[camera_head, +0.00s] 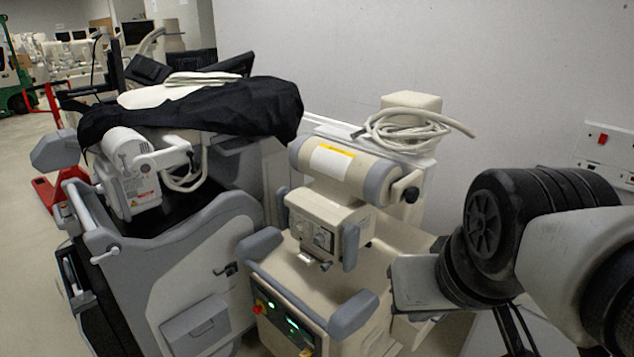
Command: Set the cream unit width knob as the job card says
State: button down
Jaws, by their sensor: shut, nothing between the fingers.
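The cream unit (286,262) stands in the middle of the head view, with a cream cylindrical head with grey ends. Below the cylinder is a boxy cream housing (338,213). Its front carries small dark and grey dials (323,239); I cannot tell which is the width knob or where it points. A white card with a yellow strip (332,161) is on the cylinder; its writing is unreadable, and I cannot tell whether it is the job card. My gripper (416,283) is at the right end of the cream unit, apart from the dials, shut and empty; its fingertips are not clear.
A grey cart (184,270) with a white head unit (128,180) stands close on the left, partly under a black cover (215,108). A coiled cable (405,130) lies behind the cream unit. Grey handles (354,314) stick out in front. A wall is behind.

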aim_at(299, 226)
jog(key=z, duration=2.35)
jog(key=u, duration=2.35)
jog(key=i+j+z, duration=0.15)
jog(key=j, duration=0.25)
jog(key=i+j+z, duration=0.1)
jog(key=i+j, duration=0.25)
jog(key=i+j+z, duration=0.15)
jog(key=j, duration=0.35)
jog(key=i, duration=0.1)
